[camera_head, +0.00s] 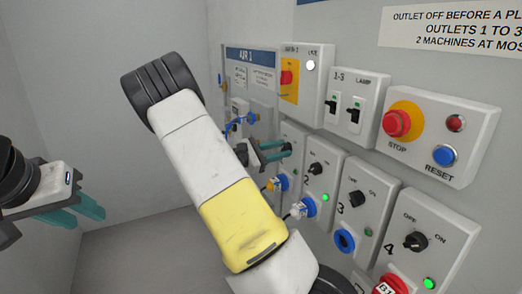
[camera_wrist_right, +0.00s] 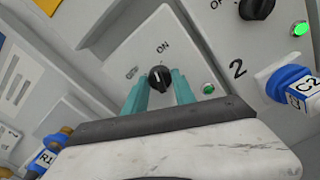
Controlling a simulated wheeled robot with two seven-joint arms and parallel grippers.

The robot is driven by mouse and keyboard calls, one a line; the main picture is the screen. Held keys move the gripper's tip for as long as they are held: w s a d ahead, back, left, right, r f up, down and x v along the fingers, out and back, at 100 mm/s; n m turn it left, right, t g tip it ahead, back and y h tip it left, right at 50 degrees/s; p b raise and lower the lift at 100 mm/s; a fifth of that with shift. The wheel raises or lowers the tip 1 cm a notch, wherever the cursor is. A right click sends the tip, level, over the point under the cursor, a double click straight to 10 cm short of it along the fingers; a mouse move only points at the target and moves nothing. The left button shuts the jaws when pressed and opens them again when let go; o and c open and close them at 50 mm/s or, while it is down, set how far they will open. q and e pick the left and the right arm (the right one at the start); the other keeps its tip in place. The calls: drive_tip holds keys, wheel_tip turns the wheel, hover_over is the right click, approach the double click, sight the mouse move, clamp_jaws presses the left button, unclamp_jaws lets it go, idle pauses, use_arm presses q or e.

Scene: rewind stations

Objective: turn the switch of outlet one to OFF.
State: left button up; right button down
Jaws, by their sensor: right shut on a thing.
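The outlet one switch (camera_wrist_right: 159,78) is a black knob on a pale panel (camera_wrist_right: 190,62), with OFF and ON printed around it. Its white mark seems to point up toward ON in the right wrist view. The teal fingers of my right gripper (camera_wrist_right: 161,92) are closed on both sides of the knob. A small green lamp (camera_wrist_right: 208,88) beside it looks darker than outlet two's lamp (camera_wrist_right: 300,29). In the head view my right gripper (camera_head: 274,152) reaches the outlet one panel, mostly hiding it and its knob. My left gripper (camera_head: 82,210) is at the left, empty, fingers apart, away from the wall.
Outlet panels two (camera_head: 325,167), three (camera_head: 375,195) and four (camera_head: 430,225) stand alongside. Above are a 1-3 switch box (camera_head: 352,100) and a STOP/RESET box (camera_head: 438,135). The floor at left is clear.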

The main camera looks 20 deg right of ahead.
drive_tip(key=n, duration=1.2)
drive_tip(key=shift+n, duration=0.4)
idle(0.3)
drive_tip(key=c, duration=1)
unclamp_jaws()
drive_tip(key=a, duration=0.8)
drive_tip(key=shift+s, duration=0.35)
drive_tip(key=shift+d, duration=0.1)
